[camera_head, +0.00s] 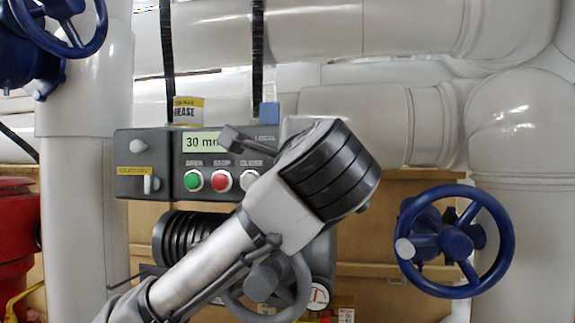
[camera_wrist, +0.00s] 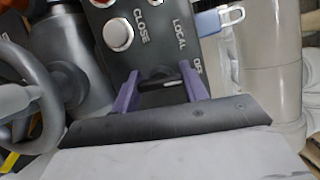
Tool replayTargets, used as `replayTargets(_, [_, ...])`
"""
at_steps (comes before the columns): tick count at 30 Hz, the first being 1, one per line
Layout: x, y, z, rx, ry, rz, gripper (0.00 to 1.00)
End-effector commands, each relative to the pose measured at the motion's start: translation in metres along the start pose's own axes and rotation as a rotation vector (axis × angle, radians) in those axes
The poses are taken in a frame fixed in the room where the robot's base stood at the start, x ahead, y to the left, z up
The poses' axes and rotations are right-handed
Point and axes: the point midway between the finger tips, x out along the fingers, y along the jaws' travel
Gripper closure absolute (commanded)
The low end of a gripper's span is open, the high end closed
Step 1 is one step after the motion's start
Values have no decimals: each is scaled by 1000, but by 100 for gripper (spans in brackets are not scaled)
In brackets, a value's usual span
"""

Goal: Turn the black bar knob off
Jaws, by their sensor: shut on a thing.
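The black bar knob (camera_wrist: 160,84) sits on the dark control box in the wrist view, near the LOCAL and OFF labels. A pale line on the bar lies toward its right end. My gripper (camera_wrist: 162,88) has its two purple fingers on either side of the bar and is shut on it. In the head view, my wrist hides the knob and the fingertips. The control box (camera_head: 157,140) there shows a lit display (camera_head: 201,142) reading "30 m", the rest covered.
A green button (camera_head: 193,180), a red button (camera_head: 221,180) and a white button (camera_wrist: 117,34) sit beside the knob. A blue padlock (camera_wrist: 219,19) hangs close by. A grey handwheel (camera_head: 294,288) and a blue valve wheel (camera_head: 456,240) stand near my arm. Large pipes fill the background.

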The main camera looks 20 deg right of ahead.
Motion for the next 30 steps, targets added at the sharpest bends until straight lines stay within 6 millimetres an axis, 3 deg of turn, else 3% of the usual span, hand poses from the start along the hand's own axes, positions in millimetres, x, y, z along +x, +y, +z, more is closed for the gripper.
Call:
replayTargets(23, [0, 1, 0, -92, -2, 40, 79])
replayTargets(24, [0, 1, 0, -92, -2, 40, 52])
replayTargets(28, [0, 1, 0, -91, -1, 39, 35])
replayTargets(30, [0, 0, 0, -91, -1, 39, 35])
